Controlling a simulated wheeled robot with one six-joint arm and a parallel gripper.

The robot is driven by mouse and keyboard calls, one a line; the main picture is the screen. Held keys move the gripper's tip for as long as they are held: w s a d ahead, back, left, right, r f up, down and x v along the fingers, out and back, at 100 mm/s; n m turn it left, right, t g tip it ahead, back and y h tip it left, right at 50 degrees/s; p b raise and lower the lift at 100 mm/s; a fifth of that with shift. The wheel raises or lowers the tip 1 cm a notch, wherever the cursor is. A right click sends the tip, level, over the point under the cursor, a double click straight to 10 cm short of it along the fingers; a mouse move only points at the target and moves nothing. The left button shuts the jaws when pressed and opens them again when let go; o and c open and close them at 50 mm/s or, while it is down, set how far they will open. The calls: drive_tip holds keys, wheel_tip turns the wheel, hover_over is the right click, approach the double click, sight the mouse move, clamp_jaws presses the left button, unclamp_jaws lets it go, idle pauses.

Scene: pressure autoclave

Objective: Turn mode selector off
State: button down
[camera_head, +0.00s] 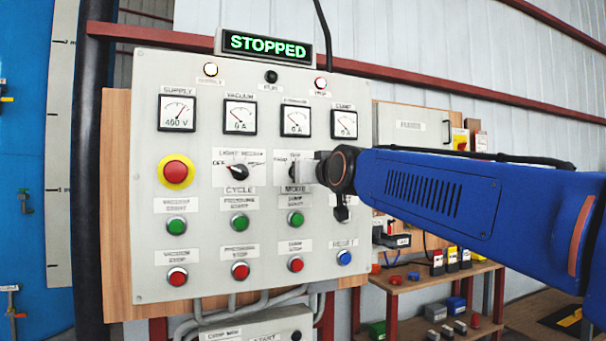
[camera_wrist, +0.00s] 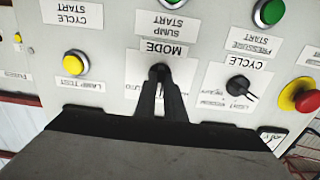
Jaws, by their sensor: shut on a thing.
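The mode selector is a small dark knob (camera_wrist: 158,71) on a white plate under the label MODE, which appears upside down in the wrist view. My gripper's two dark fingers (camera_wrist: 161,92) are shut on this knob. In the head view my gripper (camera_head: 300,171) reaches the panel from the right, just above the MODE label. It hides most of the selector there, with part of its white plate (camera_head: 280,157) showing. The knob's pointing direction is hidden by the fingers.
The grey control panel (camera_head: 145,120) carries meters, a cycle selector (camera_head: 239,171), a red emergency button (camera_head: 176,170) and rows of green and red buttons. A display (camera_head: 264,46) above reads STOPPED. In the wrist view a yellow lamp test button (camera_wrist: 75,63) sits left of my fingers.

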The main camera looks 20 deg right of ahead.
drive_tip(key=c, duration=1.8)
unclamp_jaws()
drive_tip(key=shift+c, duration=0.2)
drive_tip(key=shift+s, duration=0.1)
drive_tip(key=s, duration=1.7)
drive_tip(key=shift+s, duration=0.15)
drive_tip(key=shift+f, duration=0.1)
drive_tip(key=s+f+g, duration=0.3)
drive_tip(key=f+g, duration=0.4)
drive_tip(key=f, duration=2.1)
drive_tip(key=s+f+g, duration=0.3)
drive_tip(key=s+f, duration=0.3)
drive_tip(key=f, duration=0.5)
drive_tip(key=s+f+g, duration=0.3)
drive_tip(key=s+f, duration=0.3)
drive_tip(key=f, duration=0.4)
drive_tip(key=shift+a+f, duration=0.25)
drive_tip(key=shift+f, duration=0.15)
